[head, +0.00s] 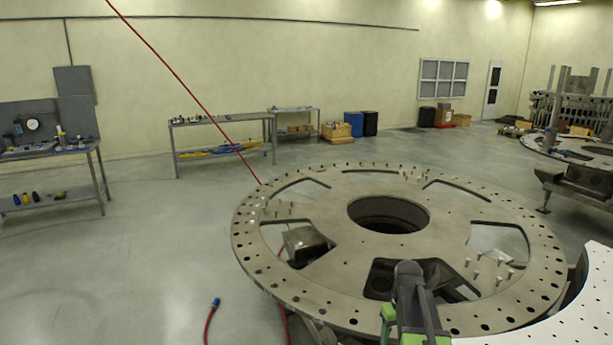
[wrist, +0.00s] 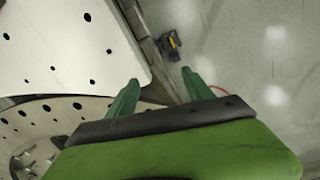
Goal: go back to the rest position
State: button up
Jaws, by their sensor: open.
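My gripper (wrist: 160,78) shows in the wrist view with its two green fingers apart and nothing between them. Past the fingers are a strip of metal edge and the grey floor. In the head view, green and dark parts of my arm stand at the bottom, in front of the near rim of the turret plate; the fingertips cannot be made out there. The turret plate (head: 340,237) is a large round grey metal disc with a central hole, several cut-outs and holes around its rim. Part of a perforated metal plate (wrist: 25,122) shows in the wrist view.
A white perforated panel (head: 585,300) fills the lower right; a similar white panel (wrist: 60,50) is close on the wrist view's left. A red hose (head: 208,325) lies on the floor. Workbenches (head: 222,120) line the wall. Left floor is mostly clear.

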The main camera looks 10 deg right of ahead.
jog(key=s+a+f+b, duration=0.2)
jog(key=s+a+f, duration=0.1)
jog(key=a, duration=0.6)
jog(key=s+a+f+m+b, duration=0.1)
jog(key=s+a+f+b, duration=0.2)
jog(key=a, duration=0.6)
jog(key=shift+s+a+f, duration=0.4)
jog(key=shift+s+f, duration=0.3)
jog(key=shift+s, duration=0.05)
